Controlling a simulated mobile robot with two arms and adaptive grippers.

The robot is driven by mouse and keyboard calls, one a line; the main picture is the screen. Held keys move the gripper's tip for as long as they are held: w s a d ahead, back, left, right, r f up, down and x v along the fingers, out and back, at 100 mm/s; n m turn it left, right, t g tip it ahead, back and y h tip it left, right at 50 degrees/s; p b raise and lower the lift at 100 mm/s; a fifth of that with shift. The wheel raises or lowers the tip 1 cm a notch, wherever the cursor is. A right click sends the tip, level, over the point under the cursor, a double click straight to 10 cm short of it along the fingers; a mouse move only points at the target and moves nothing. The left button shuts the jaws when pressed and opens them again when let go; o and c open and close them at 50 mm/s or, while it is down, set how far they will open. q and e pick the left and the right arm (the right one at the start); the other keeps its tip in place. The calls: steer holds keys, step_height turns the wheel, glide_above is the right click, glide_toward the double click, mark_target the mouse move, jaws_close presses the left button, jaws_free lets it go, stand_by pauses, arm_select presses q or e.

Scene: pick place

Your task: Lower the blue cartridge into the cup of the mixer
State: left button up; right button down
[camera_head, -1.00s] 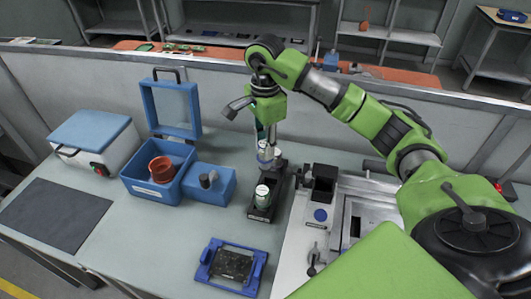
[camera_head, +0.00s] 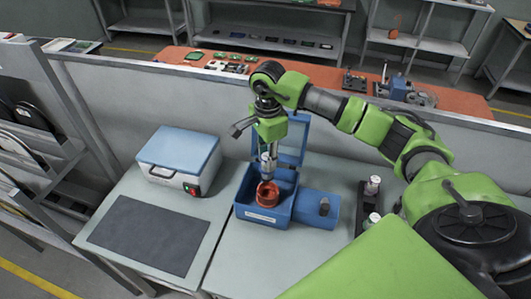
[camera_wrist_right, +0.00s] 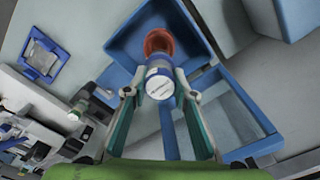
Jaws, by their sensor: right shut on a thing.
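My right gripper (camera_head: 267,160) points down over the mixer and is shut on the blue cartridge (camera_head: 267,171), a white cylinder with a blue band. The cartridge looks roughly upright, with its lower end just above the red-brown cup (camera_head: 268,196); I cannot tell whether it reaches the rim. In the right wrist view the cartridge (camera_wrist_right: 160,84) sits between the fingers and partly covers the cup (camera_wrist_right: 158,42). The mixer (camera_head: 262,214) is a blue box with its framed lid raised behind the gripper. My left gripper is not in view.
A black stand (camera_head: 359,217) with white containers is right of the mixer, partly behind my arm. A white case with a blue lid (camera_head: 180,152) and a dark mat (camera_head: 150,233) lie to the left. A low partition (camera_head: 135,95) runs behind. The table in front is clear.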

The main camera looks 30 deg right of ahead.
steer(key=shift+w+a, duration=0.1)
steer(key=shift+s+d+f+b, duration=0.3)
steer(key=shift+d+f+b, duration=0.1)
steer(key=shift+f, duration=0.4)
steer(key=f+b, duration=0.2)
steer(key=f, duration=0.1)
steer(key=shift+w+a+f, duration=0.1)
steer(key=shift+a+f, duration=0.1)
steer(key=shift+f, duration=0.05)
steer(key=shift+f+b, duration=0.25)
steer(key=shift+b, duration=0.15)
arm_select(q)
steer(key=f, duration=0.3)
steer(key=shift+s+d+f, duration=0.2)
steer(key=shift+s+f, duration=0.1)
arm_select(e)
steer(key=shift+d+f, duration=0.1)
steer(key=shift+f, duration=0.15)
arm_select(q)
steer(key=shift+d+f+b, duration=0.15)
steer(key=shift+b, duration=0.2)
arm_select(e)
steer(key=shift+r, duration=0.1)
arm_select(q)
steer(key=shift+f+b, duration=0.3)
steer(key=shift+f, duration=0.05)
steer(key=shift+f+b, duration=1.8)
arm_select(e)
steer(key=shift+f, duration=2.15)
